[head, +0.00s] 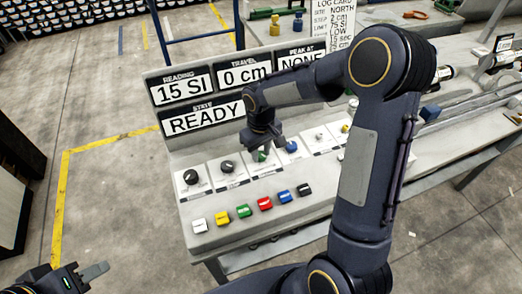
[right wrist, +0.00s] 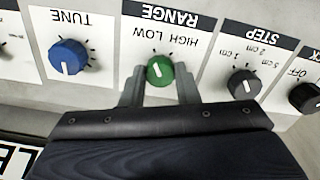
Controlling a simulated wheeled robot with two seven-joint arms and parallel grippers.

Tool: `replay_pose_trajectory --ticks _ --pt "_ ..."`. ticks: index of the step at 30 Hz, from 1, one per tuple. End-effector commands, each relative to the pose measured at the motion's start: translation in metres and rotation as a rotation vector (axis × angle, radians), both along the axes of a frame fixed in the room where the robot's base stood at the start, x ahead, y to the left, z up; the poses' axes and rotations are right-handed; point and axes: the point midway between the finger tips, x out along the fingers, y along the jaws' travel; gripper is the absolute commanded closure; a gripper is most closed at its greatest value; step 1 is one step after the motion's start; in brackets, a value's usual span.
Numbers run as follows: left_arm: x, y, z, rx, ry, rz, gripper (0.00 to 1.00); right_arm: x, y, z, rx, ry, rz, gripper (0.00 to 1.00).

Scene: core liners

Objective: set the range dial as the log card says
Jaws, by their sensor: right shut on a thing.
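The green range dial (right wrist: 159,71) sits under its RANGE label, with HIGH and LOW marked, upside down in the right wrist view. My right gripper (right wrist: 160,88) is shut on the dial, one finger on each side. In the head view my right gripper (head: 262,150) is over the green dial (head: 260,156). The log card (head: 334,22) stands behind the console, partly hidden by my arm; LOW is readable. My left gripper (head: 92,273) is at the lower left, partly cut off.
The blue tune dial (right wrist: 67,57) and black step dial (right wrist: 243,84) flank the green one. Several coloured buttons, including a red one (head: 265,204), line the console front. The displays read 15 SI (head: 183,90), 0 cm (head: 244,74) and READY (head: 203,119).

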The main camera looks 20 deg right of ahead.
Motion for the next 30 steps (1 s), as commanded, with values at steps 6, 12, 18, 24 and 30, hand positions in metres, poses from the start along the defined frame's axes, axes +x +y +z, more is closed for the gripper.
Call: replay_pose_trajectory --ticks 6,12,18,24,30 --pt "0.000 0.000 0.000 0.000 0.000 0.000 0.64 0.001 0.000 0.001 0.000 -0.003 0.006 0.95" --pt "0.000 0.000 0.000 0.000 0.000 0.000 0.64 0.001 0.000 0.001 0.000 -0.003 0.006 0.65" --pt "0.000 0.000 0.000 0.000 0.000 0.000 0.64 0.000 0.000 0.001 -0.001 -0.002 0.004 0.50" --pt "0.000 0.000 0.000 0.000 0.000 0.000 0.64 0.000 0.000 0.001 -0.001 -0.001 0.004 0.50" --pt "0.000 0.000 -0.002 0.000 0.000 0.000 0.64 0.001 0.000 0.024 0.001 -0.007 0.002 0.50"
